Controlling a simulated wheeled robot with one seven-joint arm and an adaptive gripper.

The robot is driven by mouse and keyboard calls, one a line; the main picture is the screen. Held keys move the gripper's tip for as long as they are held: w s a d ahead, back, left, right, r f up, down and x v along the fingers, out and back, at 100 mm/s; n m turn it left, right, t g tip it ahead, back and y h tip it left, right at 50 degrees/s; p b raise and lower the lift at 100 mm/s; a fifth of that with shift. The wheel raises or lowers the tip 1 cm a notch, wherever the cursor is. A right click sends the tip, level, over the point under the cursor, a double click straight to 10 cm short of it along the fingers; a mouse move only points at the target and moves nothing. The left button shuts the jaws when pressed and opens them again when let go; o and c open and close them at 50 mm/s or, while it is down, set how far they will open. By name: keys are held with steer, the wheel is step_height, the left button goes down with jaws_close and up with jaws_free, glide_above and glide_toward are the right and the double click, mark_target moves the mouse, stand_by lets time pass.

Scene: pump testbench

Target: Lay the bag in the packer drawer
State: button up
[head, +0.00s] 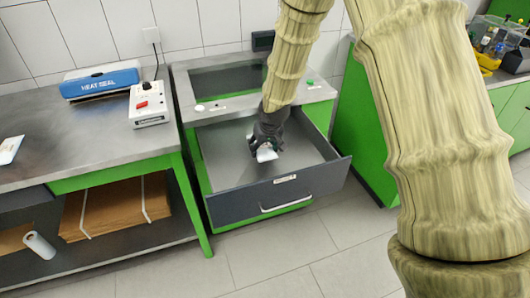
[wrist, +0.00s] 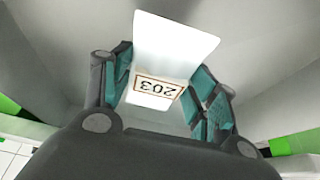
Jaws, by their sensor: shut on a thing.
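The bag is a small white pouch (wrist: 172,52) with a tan-framed label reading 203. My gripper (wrist: 165,88) is shut on it, with the teal finger pads on either side of it in the wrist view. In the head view, my gripper (head: 266,147) is inside the open packer drawer (head: 312,178), over its grey floor. The bag (head: 266,155) shows there as a small white patch below the fingers. I cannot tell whether the bag touches the drawer floor. The drawer is pulled out, with a dark front and a pale handle.
The packer's top (head: 312,94) has a recessed opening and small green and white buttons. To the left, a bench (head: 60,135) carries a blue heat sealer (head: 101,82) and a white control box (head: 150,104). The drawer floor around my gripper looks clear.

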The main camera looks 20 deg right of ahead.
mark_target(266, 149)
steer(key=shift+w+d+f, duration=0.15)
steer(key=shift+d+f, duration=0.1)
steer(key=shift+f, duration=1.55)
steer(key=shift+f, duration=0.15)
steer(key=o, duration=1.2)
steer(key=shift+c, duration=0.2)
steer(key=shift+r, duration=0.55)
steer(key=v, duration=1.1)
